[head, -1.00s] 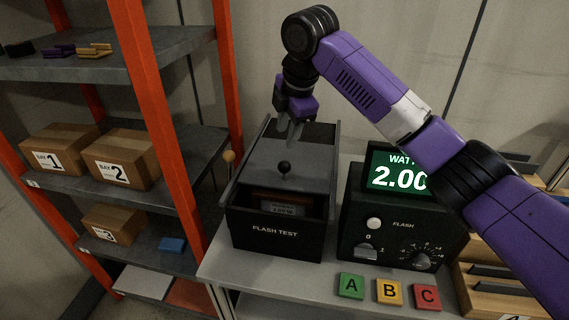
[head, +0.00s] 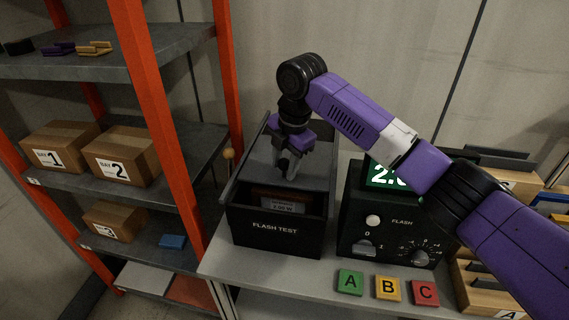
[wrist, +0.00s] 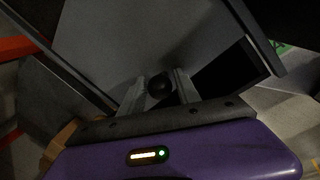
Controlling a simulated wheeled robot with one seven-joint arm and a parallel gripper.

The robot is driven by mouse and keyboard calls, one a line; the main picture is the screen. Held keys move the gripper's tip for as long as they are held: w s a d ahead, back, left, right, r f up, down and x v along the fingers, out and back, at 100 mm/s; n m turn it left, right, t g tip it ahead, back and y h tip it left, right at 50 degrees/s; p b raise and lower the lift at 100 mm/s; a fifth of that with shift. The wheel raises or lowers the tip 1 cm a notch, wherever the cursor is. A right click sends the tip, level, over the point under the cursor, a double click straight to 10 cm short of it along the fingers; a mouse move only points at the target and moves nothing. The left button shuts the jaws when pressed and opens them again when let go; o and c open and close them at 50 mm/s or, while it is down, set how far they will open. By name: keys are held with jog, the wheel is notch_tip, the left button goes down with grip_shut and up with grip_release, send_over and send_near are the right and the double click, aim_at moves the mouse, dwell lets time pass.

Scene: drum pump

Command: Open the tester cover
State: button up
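The tester is a dark box marked FLASH TEST (head: 275,229) on the bench. Its grey cover (head: 252,180) lies over the top, and a slot at the front shows a labelled item (head: 283,203) inside. A round black knob (wrist: 160,88) stands on the cover. My gripper (head: 288,165) points down at the cover, with its fingers on either side of the knob. In the wrist view, my gripper (wrist: 160,85) looks open, with narrow gaps beside the knob. Contact with the knob is not clear.
A black meter (head: 395,225) stands close on the right. Lettered tiles A (head: 350,283), B (head: 388,287) and C (head: 425,291) lie in front of it. A shelf with an orange post (head: 165,110) stands close on the left, holding boxes.

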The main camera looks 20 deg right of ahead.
jog(key=shift+c, duration=0.5)
grip_shut()
jog(key=shift+w, duration=0.1)
dwell(0.9)
